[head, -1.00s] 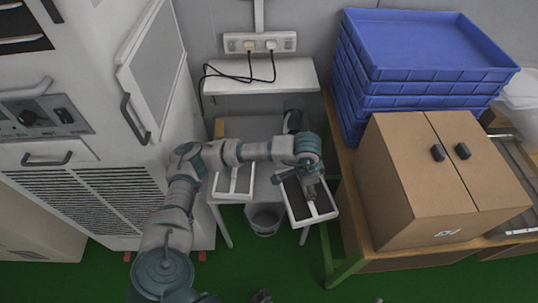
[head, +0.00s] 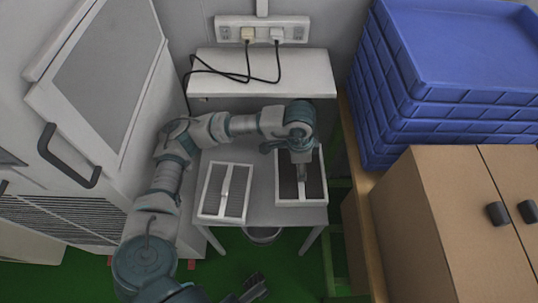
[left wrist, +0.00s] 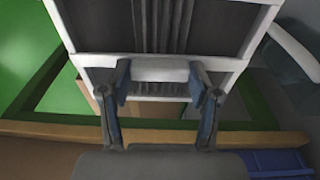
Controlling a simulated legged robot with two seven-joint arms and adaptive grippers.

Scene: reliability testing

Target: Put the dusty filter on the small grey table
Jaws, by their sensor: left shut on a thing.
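The dusty filter, a white frame with dark mesh (head: 315,182), is over the right part of the small grey table (head: 258,216) in the head view. My left gripper (head: 301,175) is shut on its central white bar. In the left wrist view, the fingers (left wrist: 162,76) clasp that bar on both sides, with dark mesh (left wrist: 100,25) beyond. I cannot tell whether the filter touches the tabletop. A second, lighter grey filter (head: 211,190) lies on the left part of the table. My right gripper (head: 254,288) shows partly at the bottom edge, its opening unclear.
A white shelf (head: 265,75) with cables from a socket strip (head: 262,29) is behind the table. A white cabinet (head: 98,90) stands left. A bucket (head: 262,236) is under the table.

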